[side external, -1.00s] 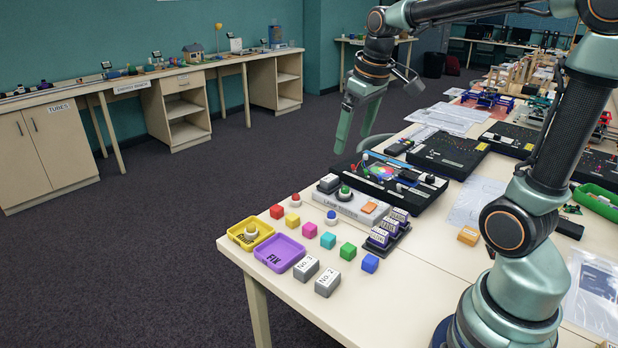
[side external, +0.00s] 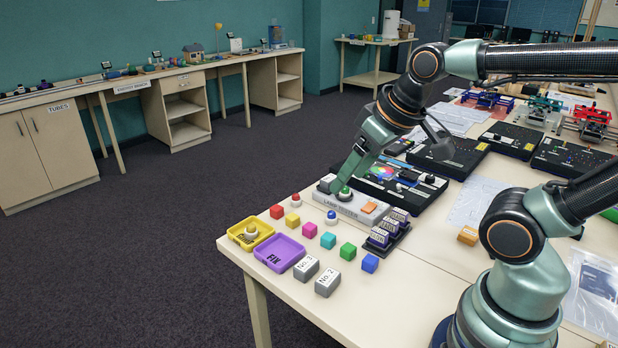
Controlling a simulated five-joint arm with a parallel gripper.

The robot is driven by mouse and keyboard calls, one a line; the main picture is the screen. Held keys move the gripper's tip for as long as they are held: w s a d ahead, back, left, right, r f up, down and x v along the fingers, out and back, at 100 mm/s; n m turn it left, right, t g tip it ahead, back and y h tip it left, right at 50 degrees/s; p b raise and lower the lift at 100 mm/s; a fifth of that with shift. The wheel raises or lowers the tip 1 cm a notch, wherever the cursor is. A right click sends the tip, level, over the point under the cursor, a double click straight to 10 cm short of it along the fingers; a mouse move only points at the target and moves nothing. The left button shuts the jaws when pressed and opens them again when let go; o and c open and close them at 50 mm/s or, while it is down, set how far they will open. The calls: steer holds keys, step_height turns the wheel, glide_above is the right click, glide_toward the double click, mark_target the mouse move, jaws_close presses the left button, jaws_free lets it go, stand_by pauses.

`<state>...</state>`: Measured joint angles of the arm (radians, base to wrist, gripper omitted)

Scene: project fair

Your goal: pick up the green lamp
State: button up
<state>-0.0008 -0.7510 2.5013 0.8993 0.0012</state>
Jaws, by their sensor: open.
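The green lamp (side external: 345,194) has a small green dome on a pale round base. It sits on the grey lamp tester block (side external: 366,213), towards its left end, beside an orange switch (side external: 369,207). My gripper (side external: 344,184) points down at the lamp in the side view. Its jaws are open and the fingertips are right at the lamp, with the dome showing at their lower end. I cannot tell whether a finger touches it.
Red (side external: 296,200) and blue (side external: 331,217) lamps and several coloured cubes lie in front of the tester. A black control board (side external: 425,200) stands close behind.

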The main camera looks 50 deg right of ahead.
steer(key=m+g, duration=0.4)
steer(key=m, duration=1.4)
glide_above(347, 187)
steer(key=a, duration=0.1)
step_height(347, 187, down, 8)
steer(key=shift+h, duration=0.3)
steer(key=f, duration=0.8)
steer(key=d+f, duration=0.1)
steer(key=f, duration=0.3)
steer(key=shift+r, duration=0.1)
jaws_close()
